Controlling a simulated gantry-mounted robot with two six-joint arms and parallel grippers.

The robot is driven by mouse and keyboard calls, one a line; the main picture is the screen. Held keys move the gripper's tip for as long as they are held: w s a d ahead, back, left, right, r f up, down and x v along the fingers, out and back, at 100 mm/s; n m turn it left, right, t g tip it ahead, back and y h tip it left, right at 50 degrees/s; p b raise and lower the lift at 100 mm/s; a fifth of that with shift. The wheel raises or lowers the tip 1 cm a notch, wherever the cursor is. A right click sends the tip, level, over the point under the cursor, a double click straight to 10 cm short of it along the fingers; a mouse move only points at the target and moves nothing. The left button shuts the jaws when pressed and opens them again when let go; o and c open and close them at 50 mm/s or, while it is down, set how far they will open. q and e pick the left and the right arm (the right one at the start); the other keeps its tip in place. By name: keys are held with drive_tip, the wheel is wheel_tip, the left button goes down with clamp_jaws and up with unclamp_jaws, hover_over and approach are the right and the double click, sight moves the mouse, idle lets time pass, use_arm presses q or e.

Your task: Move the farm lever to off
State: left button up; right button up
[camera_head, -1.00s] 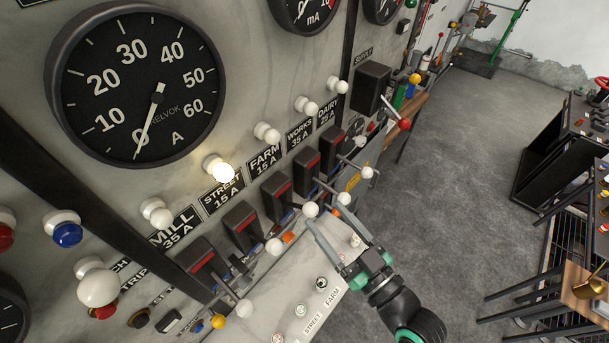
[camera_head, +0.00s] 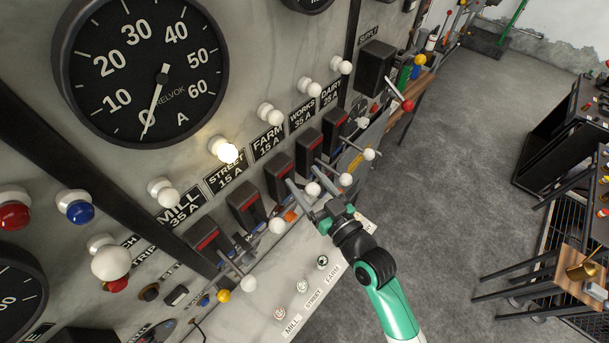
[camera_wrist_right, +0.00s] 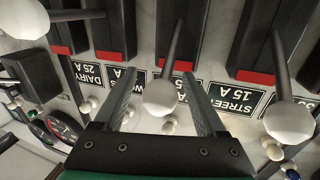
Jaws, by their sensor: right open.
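The farm lever has a white ball knob (camera_head: 313,189) on a dark rod, below the FARM 15 A label (camera_head: 268,142). Its black and red switch housing (camera_head: 279,176) is on the grey panel. My right gripper (camera_head: 305,184) is open at the farm lever, one finger on each side. In the right wrist view the white knob (camera_wrist_right: 160,97) sits between the two open fingers (camera_wrist_right: 160,90), with visible gaps, and the rod runs up to its housing. The wrist view partly hides the FARM label. My left gripper is not in view.
The street lever knob (camera_head: 276,226) and works lever knob (camera_head: 346,179) stand close on either side. The street lamp (camera_head: 223,150) is lit; the farm lamp (camera_head: 268,113) looks unlit. A sloped pale desk (camera_head: 300,290) lies below. Open floor (camera_head: 470,150) is at right.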

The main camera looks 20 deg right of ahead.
drive_tip(key=shift+w+a, duration=0.1)
drive_tip(key=shift+w, duration=0.4)
clamp_jaws()
idle(1.1)
